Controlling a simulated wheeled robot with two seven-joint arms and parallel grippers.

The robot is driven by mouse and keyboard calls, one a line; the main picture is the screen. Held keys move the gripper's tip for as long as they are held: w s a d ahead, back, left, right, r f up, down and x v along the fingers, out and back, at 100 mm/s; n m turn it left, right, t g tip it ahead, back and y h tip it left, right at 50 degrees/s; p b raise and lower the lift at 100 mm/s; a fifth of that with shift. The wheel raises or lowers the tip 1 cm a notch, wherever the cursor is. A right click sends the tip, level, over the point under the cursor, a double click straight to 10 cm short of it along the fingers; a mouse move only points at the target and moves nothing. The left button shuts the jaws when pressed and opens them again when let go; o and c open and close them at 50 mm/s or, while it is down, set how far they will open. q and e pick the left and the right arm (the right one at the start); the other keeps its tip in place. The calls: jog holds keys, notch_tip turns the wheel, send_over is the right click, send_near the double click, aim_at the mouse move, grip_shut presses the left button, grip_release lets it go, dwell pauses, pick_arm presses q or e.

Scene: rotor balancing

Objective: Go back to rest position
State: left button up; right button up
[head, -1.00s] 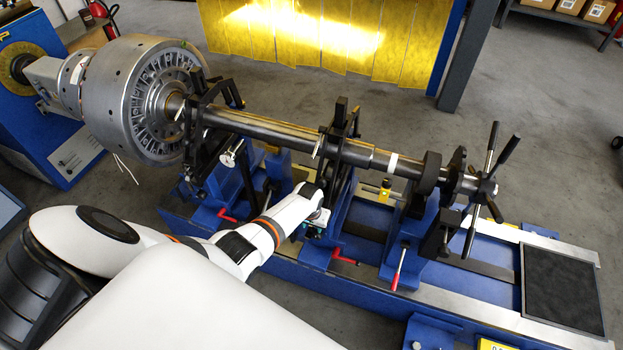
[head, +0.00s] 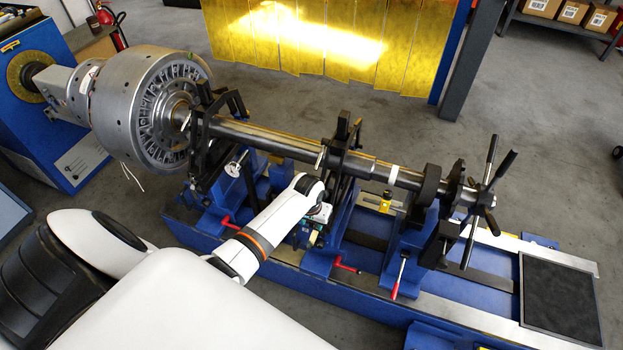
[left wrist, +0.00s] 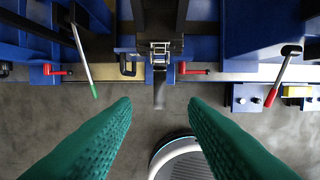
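My left arm comes in from the left in the head view and reaches the front side of the blue balancing machine (head: 290,275). Its wrist end is at the machine's middle support, and the fingers are mostly hidden there. In the left wrist view the left gripper (left wrist: 160,104) has two green textured fingers wide apart, with nothing held between them. Beyond the fingertips lie the grey floor and the machine's front edge. The steel rotor (head: 160,110) with its long dark shaft (head: 265,138) lies across the machine's supports. My right gripper is in neither view.
Red-handled levers (head: 398,275) stick out along the machine's front. A spoked black handwheel (head: 482,200) is at the shaft's right end. A dark mat (head: 560,300) lies on the machine's right end. Yellow curtains (head: 330,40) hang behind. Open floor (head: 545,130) lies at the right.

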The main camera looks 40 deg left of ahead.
pick_arm(q)
jog(key=shift+s+r, duration=0.1)
jog(key=shift+r, duration=0.6)
jog(key=shift+f, duration=0.1)
jog(key=s+d+f+m, duration=0.1)
jog(key=s+d+f, duration=0.1)
jog(key=s+f, duration=0.8)
jog(key=s+d+f+m, duration=0.2)
jog(key=s+f, duration=0.8)
jog(key=s+d+f+m, duration=0.1)
jog(key=s+d+f, duration=0.1)
jog(key=s, duration=0.8)
jog(key=s+d+f+m, duration=0.1)
jog(key=s+f, duration=0.3)
jog(key=s, duration=0.7)
jog(key=shift+s+d+f+g, duration=0.15)
jog(key=shift+d+f+g, duration=0.2)
jog(key=shift+d+g, duration=0.05)
jog(key=shift+c, duration=0.3)
